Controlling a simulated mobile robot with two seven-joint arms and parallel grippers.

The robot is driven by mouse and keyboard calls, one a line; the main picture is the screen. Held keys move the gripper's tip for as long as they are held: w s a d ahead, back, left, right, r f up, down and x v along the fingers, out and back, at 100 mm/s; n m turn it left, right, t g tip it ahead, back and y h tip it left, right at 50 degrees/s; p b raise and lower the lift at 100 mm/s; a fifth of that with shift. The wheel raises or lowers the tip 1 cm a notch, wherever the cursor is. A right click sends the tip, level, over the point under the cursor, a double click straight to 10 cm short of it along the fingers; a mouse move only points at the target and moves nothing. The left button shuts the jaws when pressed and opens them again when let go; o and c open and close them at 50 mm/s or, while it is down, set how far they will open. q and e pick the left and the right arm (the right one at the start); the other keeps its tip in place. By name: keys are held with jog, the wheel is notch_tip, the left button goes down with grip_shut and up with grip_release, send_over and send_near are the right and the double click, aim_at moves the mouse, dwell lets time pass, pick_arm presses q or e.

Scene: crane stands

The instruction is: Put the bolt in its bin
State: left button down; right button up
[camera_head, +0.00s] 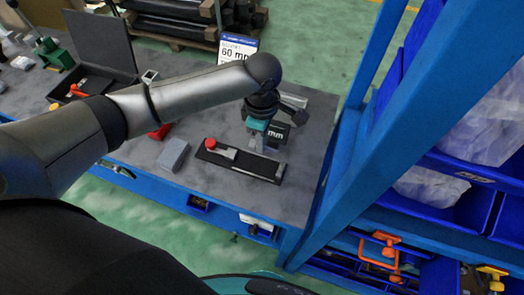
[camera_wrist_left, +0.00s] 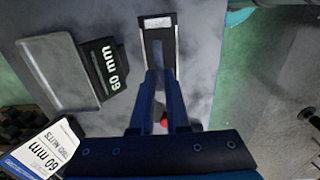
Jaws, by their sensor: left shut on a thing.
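My left gripper (camera_head: 257,146) is low over the black gauge board (camera_head: 268,168) on the grey bench. In the left wrist view its blue fingers (camera_wrist_left: 160,75) are close together over the board (camera_wrist_left: 158,22). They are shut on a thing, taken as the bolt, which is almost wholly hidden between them. The board has a red knob (camera_head: 211,143), partly hidden between the fingers in the left wrist view. A grey bin (camera_wrist_left: 55,75) with a black 60 mm label (camera_wrist_left: 110,65) stands beside the board; the label also shows in the head view (camera_head: 278,135). My right gripper is not in view.
A 60 mm sign (camera_head: 237,47) stands behind my arm. A grey block (camera_head: 173,155) lies left of the board. An open black case (camera_head: 100,45) is farther left. A blue rack post (camera_head: 420,110) and blue bins with clear bags (camera_head: 430,185) bound the right side.

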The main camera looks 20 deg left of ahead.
pick_arm(q)
notch_tip(320, 180, up, 10)
jog(key=r, duration=0.1)
jog(key=s+a+f+m+b, duration=0.1)
jog(key=s+f+m+b, duration=0.1)
jog(key=m+b, duration=0.5)
jog(key=s+a+f+m+b, duration=0.1)
jog(key=s+f+m+b, duration=0.2)
jog(key=f+m+b, duration=0.2)
jog(key=m+b, duration=0.3)
jog(key=m, duration=0.2)
jog(key=shift+s+a+f+m, duration=0.25)
jog(key=shift+a+f+m, duration=0.05)
jog(key=shift+a, duration=0.1)
jog(key=w+d+r+n+p, duration=0.2)
jog(key=w+r+n+p, duration=0.3)
jog(key=n+p, duration=1.1)
notch_tip(320, 180, up, 2)
jog(key=shift+w+d+r+n, duration=0.1)
jog(key=shift+w+d+n, duration=0.25)
jog(key=shift+n, duration=0.45)
